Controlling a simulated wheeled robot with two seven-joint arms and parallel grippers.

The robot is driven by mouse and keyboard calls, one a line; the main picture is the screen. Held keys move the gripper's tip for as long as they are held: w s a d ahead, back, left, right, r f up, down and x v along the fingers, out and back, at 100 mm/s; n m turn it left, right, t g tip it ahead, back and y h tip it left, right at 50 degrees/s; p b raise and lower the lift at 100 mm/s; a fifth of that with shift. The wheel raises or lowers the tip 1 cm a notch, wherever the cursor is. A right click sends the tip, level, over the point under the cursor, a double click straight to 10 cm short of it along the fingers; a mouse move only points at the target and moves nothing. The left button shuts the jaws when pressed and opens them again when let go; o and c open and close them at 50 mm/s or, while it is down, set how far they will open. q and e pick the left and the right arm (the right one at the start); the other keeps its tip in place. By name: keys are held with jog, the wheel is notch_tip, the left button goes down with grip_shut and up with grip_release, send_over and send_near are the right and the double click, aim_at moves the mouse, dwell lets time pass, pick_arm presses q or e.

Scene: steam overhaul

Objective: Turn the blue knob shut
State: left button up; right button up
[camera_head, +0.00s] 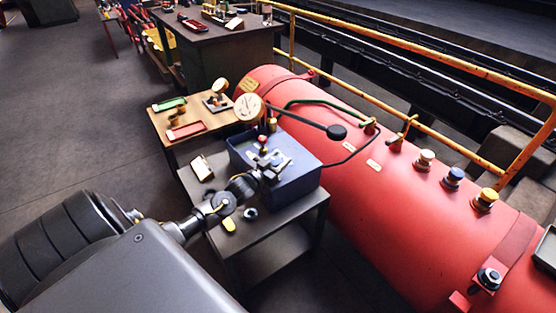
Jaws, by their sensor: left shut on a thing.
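The blue knob (454,175) sits on a brass stem on top of the red boiler (400,215), at the right. My left gripper (270,158) is over the blue box (300,183) on the small table, well to the left of the blue knob. It is shut on a small fitting, which looks brass with a dark red top (263,139); the fingers partly hide it. I cannot tell whether the fitting still touches the box. My right gripper is not in view.
A wooden bench (160,123) holds a green tray (169,104) and a red tray (187,130). A yellow railing (460,155) runs behind the boiler. Open floor lies left.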

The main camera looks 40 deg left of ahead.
pick_arm(q)
jog(key=shift+m+h, duration=0.6)
jog(key=shift+h, duration=0.1)
jog(key=shift+d+h, duration=0.1)
jog(key=shift+h, duration=0.4)
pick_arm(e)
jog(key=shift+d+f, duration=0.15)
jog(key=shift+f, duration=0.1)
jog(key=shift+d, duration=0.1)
pick_arm(q)
jog(key=o, duration=0.9)
jog(key=shift+o, duration=0.5)
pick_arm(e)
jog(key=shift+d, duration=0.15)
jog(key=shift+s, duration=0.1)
